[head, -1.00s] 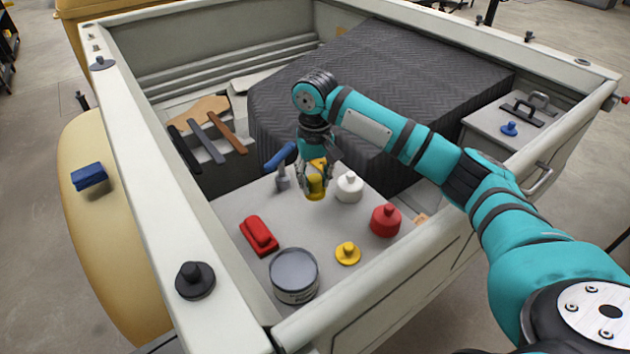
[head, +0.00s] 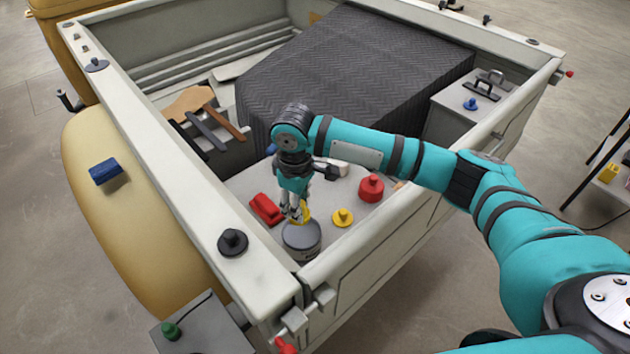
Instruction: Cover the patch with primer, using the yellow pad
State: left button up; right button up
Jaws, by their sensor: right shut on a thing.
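My right gripper (head: 297,212) is shut on a yellow pad (head: 306,212) and holds it low, right over the grey tin (head: 302,240). Gripper fingers hide part of the pad, and I cannot tell whether it touches the tin's top. The tin stands at the near corner of the grey surface (head: 245,187) inside the trailer. A separate yellow knobbed disc (head: 343,217) lies to the right of the tin. I cannot make out the patch. My left gripper is not in view.
A red block (head: 266,209) lies left of the tin and a red knobbed pot (head: 371,188) farther right. The trailer's pale rim (head: 195,190) borders the left side. Beyond it, a blue block (head: 105,171) sits on the tan fender (head: 105,215). A dark quilted cover (head: 350,75) fills the back.

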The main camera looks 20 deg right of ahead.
jog(key=shift+s+f, duration=0.1)
jog(key=shift+s, duration=0.05)
jog(key=f, duration=0.1)
jog(key=f+b, duration=0.1)
jog(key=d+f+b, duration=0.1)
jog(key=shift+w, duration=0.35)
jog(key=f+b, duration=0.1)
jog(key=b, duration=0.1)
jog(key=f+b, duration=0.1)
jog(key=b, duration=0.1)
jog(key=shift+s+a+f, duration=0.1)
jog(key=shift+a+f, duration=0.15)
jog(key=shift+f, duration=0.1)
jog(key=shift+f+b, duration=0.35)
jog(key=shift+b, duration=0.25)
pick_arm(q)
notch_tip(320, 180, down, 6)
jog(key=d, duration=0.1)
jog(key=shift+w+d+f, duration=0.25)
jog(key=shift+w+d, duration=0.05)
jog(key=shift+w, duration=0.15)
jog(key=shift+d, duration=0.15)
pick_arm(e)
jog(key=shift+r, duration=0.1)
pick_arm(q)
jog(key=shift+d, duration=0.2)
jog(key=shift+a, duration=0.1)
pick_arm(e)
jog(key=shift+f, duration=0.55)
